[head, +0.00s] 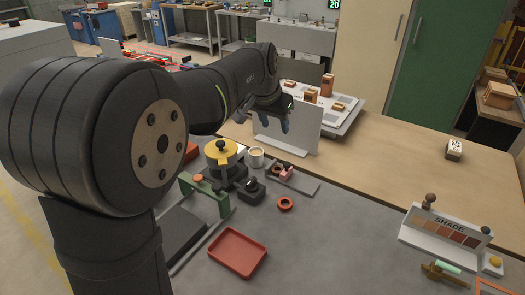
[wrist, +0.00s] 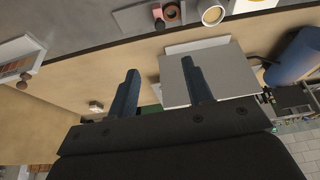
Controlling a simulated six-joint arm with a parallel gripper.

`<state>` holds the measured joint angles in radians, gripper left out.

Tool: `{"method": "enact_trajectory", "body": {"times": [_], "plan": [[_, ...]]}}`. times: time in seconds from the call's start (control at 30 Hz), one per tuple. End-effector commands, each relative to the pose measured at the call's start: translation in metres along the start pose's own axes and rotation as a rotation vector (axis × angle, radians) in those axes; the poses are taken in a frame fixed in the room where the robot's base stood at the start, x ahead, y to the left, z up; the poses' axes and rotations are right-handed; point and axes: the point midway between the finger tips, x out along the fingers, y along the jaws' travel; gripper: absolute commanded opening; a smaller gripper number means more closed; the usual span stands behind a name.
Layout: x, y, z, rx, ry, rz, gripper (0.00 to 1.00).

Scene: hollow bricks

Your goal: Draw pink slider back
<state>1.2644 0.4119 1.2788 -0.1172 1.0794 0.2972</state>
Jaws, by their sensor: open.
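The pink slider (head: 285,173) is a small pink block with a dark round knob on top. It sits near the left end of a flat grey track (head: 303,187) on the grey table, in the head view. My gripper (head: 286,117) is high above the table, beyond the slider and near an upright white panel (head: 287,129). In the wrist view my gripper (wrist: 160,88) has its two blue fingers wide apart, with nothing held between them.
A cup (head: 256,157) stands behind the slider and an orange ring (head: 285,204) lies in front. A yellow-topped round fixture (head: 221,152) and a green arch (head: 207,192) stand left. A red tray (head: 237,252) lies nearer. The table right of the track is clear up to the SHADE board (head: 446,230).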

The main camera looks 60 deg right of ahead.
Motion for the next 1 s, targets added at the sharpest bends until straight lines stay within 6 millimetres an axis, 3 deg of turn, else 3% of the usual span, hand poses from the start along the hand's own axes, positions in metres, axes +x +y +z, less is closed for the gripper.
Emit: {"method": "enact_trajectory", "body": {"times": [0.53,0.83,1.0], "plan": [[0.049,0.047,-0.021,-0.591,-0.017,-0.25,0.46],[0.061,0.051,-0.025,-0.686,0.007,-0.289,0.46],[0.087,0.043,-0.021,-0.685,0.003,-0.289,0.46]]}}
